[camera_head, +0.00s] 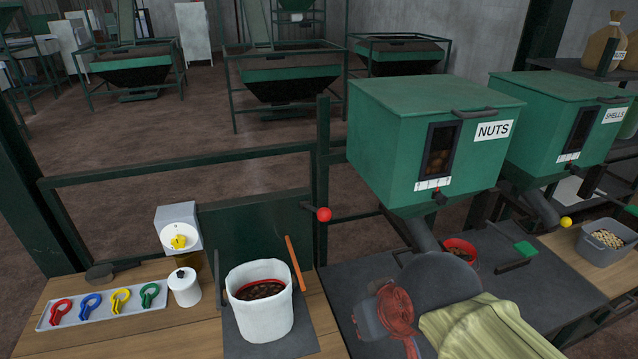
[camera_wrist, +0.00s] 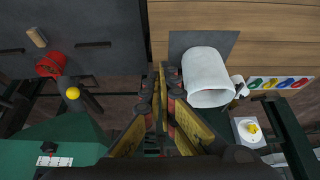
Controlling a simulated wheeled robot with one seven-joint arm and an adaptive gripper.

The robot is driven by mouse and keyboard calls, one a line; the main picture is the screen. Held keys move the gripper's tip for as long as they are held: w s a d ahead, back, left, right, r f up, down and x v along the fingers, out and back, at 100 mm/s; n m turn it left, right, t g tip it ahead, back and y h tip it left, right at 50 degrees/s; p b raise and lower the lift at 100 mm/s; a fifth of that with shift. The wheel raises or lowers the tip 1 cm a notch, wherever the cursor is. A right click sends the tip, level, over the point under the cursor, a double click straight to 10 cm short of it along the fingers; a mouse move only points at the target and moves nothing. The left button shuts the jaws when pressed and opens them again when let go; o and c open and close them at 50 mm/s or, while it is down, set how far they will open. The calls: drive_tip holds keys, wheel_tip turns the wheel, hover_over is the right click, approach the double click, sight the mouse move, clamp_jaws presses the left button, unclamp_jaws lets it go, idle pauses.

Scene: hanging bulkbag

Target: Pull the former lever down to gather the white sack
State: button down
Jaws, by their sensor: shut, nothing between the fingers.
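The white sack (camera_head: 262,318) stands upright with its mouth open on a dark mat, with dark brown contents and a red ring inside. It also shows in the wrist view (camera_wrist: 207,75). An orange-handled lever (camera_head: 293,262) stands tilted at the sack's right side; I take it to be the former lever. I cannot make it out in the wrist view. My gripper (camera_wrist: 160,78) is shut and empty, its fingertips close to the sack's left side in the wrist view. Contact cannot be told. In the head view my arm is right of the sack, and the fingertips are not clear.
A red-knobbed lever (camera_head: 324,214) sticks out by the post above the sack. The NUTS hopper (camera_head: 420,150) stands at the right with a red bucket (camera_head: 460,252) below it. A tray of coloured clips (camera_head: 105,308) and a white lidded pot (camera_head: 184,288) are left of the sack.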

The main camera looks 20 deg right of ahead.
drive_tip(key=w+r+p, duration=0.9)
drive_tip(key=w+r, duration=0.2)
drive_tip(key=w, duration=0.2)
drive_tip(key=w+a+r+n+g+p, duration=0.1)
drive_tip(key=w+r+p, duration=0.9)
drive_tip(key=w, duration=0.4)
drive_tip(key=shift+r+n, duration=0.3)
drive_tip(key=shift+r, duration=0.15)
drive_tip(key=shift+a+f, duration=0.1)
drive_tip(key=shift+f, duration=0.05)
drive_tip(key=f, duration=0.7)
drive_tip(key=d+f, duration=0.1)
drive_tip(key=f, duration=0.3)
drive_tip(key=shift+w, duration=0.1)
drive_tip(key=shift+f, duration=0.15)
